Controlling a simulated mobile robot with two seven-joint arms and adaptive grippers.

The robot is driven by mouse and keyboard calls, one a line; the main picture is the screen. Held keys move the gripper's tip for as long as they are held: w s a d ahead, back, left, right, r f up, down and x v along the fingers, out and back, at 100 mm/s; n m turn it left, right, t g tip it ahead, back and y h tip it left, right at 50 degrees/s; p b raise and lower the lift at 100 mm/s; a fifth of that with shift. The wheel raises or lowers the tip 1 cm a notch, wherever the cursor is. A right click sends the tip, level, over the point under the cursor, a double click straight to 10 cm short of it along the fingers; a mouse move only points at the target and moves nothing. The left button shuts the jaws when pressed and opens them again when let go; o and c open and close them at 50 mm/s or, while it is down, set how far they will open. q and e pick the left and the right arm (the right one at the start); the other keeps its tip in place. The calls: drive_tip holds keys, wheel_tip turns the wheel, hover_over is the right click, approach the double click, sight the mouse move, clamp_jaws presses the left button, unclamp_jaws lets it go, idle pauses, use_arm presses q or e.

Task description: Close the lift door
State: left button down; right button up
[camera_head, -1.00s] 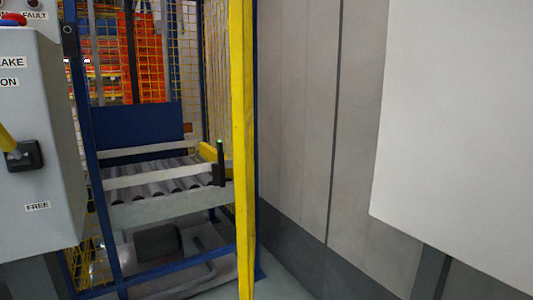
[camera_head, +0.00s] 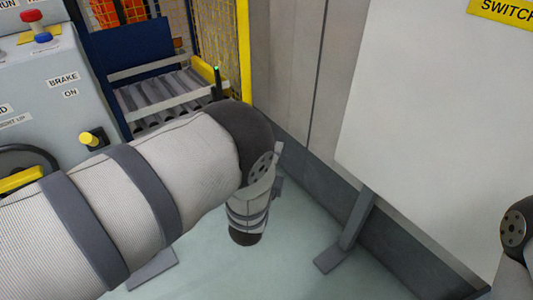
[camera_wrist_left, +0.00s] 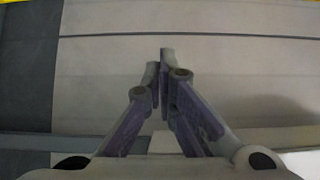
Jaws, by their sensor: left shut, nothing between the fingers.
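The lift (camera_head: 165,95) stands at the back left in the head view. A yellow upright (camera_head: 243,45) edges its right side, with yellow mesh (camera_head: 210,40) beside it. I cannot tell for sure which part is the door. My left arm reaches in from the left across the front of the lift and hides its lower part. In the left wrist view my left gripper (camera_wrist_left: 162,62) is shut and empty, pointing at a pale panelled wall (camera_wrist_left: 230,65). In the head view that gripper is mostly hidden by the wrist. My right gripper is out of view.
A grey control box (camera_head: 45,85) with knobs and a red and blue button stands at the left. A large pale cabinet (camera_head: 430,110) on a dark leg (camera_head: 345,235) is at the right. Free floor (camera_head: 300,235) shows between them. A link of my right arm shows at the right edge.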

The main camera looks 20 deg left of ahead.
use_arm(q)
drive_tip(key=w+a, duration=0.3)
drive_tip(key=a, duration=0.1)
drive_tip(key=shift+w, duration=0.35)
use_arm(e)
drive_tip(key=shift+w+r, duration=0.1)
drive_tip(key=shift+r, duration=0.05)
